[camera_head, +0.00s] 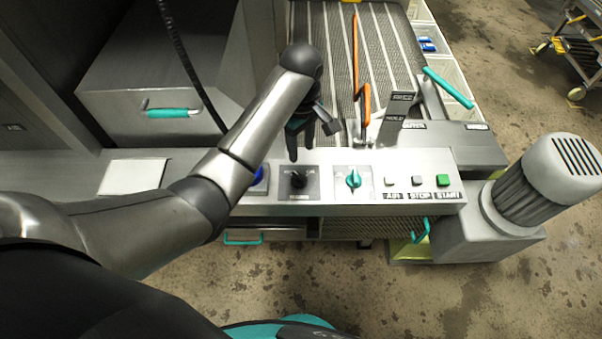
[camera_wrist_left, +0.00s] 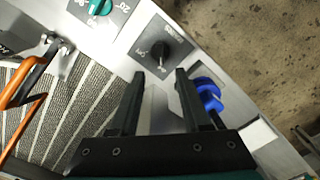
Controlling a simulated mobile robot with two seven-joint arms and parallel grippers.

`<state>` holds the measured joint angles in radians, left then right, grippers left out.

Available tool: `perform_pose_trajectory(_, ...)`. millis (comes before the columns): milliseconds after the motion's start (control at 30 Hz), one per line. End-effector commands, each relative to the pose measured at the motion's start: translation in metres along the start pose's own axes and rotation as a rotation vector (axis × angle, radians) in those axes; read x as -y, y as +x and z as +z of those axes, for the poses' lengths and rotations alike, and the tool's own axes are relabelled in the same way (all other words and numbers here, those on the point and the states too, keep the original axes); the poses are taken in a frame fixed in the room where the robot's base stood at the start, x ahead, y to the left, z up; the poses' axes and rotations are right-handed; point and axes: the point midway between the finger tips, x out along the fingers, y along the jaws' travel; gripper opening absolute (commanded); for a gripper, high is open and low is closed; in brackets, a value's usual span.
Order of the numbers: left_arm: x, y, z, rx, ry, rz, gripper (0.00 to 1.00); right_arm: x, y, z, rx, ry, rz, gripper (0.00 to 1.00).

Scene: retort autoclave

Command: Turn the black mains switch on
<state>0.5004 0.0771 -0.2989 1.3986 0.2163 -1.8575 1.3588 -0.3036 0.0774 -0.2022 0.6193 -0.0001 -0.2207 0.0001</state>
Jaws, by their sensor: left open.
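My left gripper (camera_head: 300,152) is above and just behind the switch, fingers pointing down at the panel. In the left wrist view the gripper (camera_wrist_left: 160,75) has its two fingers apart, with the knob roughly in line with the gap between them. Nothing is between the fingers. My right gripper is not in view.
A blue knob (camera_head: 259,177) sits left of the switch, partly behind my arm. A teal knob (camera_head: 353,180) sits to its right, then the AIR, STOP and green START (camera_head: 443,180) buttons. An orange-handled lever (camera_head: 366,104) stands behind the panel. A grey motor (camera_head: 545,180) is at right.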

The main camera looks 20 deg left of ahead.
Motion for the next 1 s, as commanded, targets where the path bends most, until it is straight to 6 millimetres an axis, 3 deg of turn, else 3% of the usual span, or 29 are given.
perform_pose_trajectory(33,0.002,0.015,0.000,0.001,0.000,-0.006,0.47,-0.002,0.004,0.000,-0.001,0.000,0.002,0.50)
perform_pose_trajectory(200,0.002,0.053,0.000,0.000,0.001,-0.005,0.47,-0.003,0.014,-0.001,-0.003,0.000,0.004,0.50)
perform_pose_trajectory(500,0.001,0.104,0.000,0.000,0.002,-0.001,0.47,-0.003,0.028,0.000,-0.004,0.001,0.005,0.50)
perform_pose_trajectory(700,0.001,0.115,0.000,-0.001,0.002,0.000,0.47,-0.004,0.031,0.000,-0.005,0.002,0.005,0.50)
perform_pose_trajectory(1000,0.001,0.116,0.000,0.000,0.002,0.001,0.44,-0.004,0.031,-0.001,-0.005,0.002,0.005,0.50)
